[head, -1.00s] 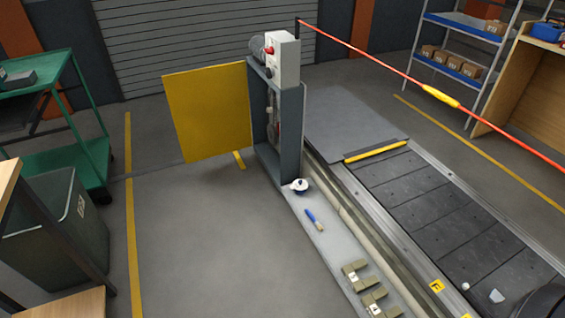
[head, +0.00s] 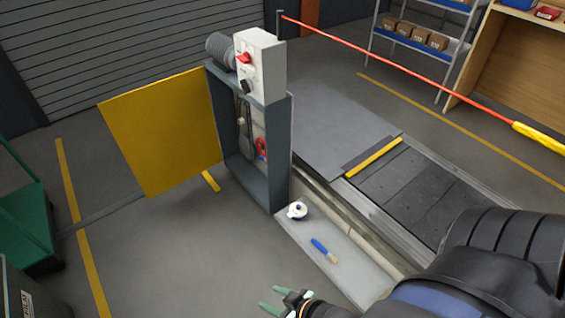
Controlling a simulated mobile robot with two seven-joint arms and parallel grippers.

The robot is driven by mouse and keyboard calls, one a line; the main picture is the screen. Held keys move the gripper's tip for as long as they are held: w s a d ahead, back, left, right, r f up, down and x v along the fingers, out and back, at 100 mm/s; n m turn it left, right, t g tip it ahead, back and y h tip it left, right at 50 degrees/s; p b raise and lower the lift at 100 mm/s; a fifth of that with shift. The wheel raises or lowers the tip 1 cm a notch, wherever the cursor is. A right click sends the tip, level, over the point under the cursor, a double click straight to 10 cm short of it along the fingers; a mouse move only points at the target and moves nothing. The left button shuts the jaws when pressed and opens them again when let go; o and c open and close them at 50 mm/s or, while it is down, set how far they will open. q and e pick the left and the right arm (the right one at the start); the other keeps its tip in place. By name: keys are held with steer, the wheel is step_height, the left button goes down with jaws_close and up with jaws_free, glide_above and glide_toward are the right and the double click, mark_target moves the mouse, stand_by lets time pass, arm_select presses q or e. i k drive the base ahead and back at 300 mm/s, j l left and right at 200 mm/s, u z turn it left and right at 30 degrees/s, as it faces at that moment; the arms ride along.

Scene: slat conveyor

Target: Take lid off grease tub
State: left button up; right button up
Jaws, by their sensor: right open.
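The grease tub (head: 297,213) is a small white tub with a dark blue band, standing at the far end of the grey ledge beside the conveyor. Its white lid (head: 297,206), with a small knob, appears to be on top. My right gripper (head: 274,303) shows at the bottom edge, with green fingertips apart and nothing between them. It is in front of the tub, well apart from it. My right arm covers the lower right of the view. My left gripper is not in view.
A blue-handled brush (head: 324,250) lies on the ledge (head: 348,268) near the tub. An open yellow door (head: 165,135) hangs from the grey cabinet (head: 282,150) behind the tub. The conveyor (head: 400,195) runs to the right. The floor left of the ledge is clear.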

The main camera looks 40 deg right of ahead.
mark_target(298, 210)
steer(key=i+z, duration=0.1)
steer(key=i, duration=0.6)
steer(key=i+j+z, duration=0.15)
steer(key=i, duration=0.55)
steer(key=i+z, duration=0.5)
steer(key=z, duration=0.2)
steer(key=i+j+z, duration=0.15)
steer(key=z, duration=0.2)
steer(key=i, duration=0.05)
